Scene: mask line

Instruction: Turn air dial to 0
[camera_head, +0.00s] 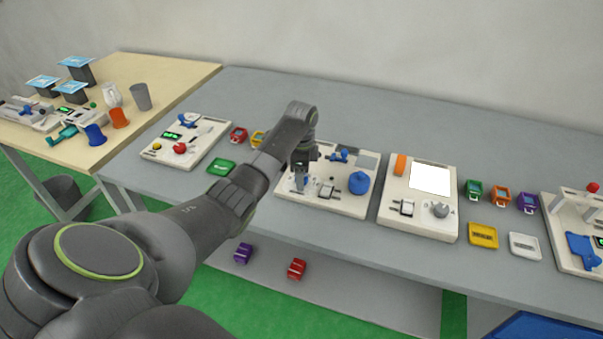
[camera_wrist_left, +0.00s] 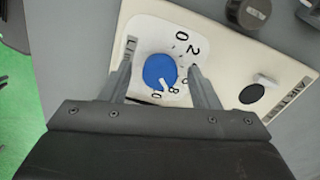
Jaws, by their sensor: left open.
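The air dial is a round blue knob (camera_wrist_left: 160,72) on a white scale plate (camera_wrist_left: 143,30) printed with numbers and L/min. Its white pointer mark lies towards the 8 and 10 side of the scale, away from the 0 at the top. My left gripper (camera_wrist_left: 160,67) is open, with one finger on each side of the knob; I cannot tell whether they touch it. In the head view my left gripper (camera_head: 302,166) points down over the left part of a cream panel (camera_head: 325,204), and partly hides the dial (camera_head: 299,182). My right gripper is not in view.
On the same panel stand a larger blue cylinder (camera_head: 358,183), a small switch (camera_head: 326,191) and a blue part (camera_head: 340,155) at the back. Another panel with a white screen (camera_head: 430,179) and grey knob (camera_head: 440,209) is to the right. The bench behind is clear.

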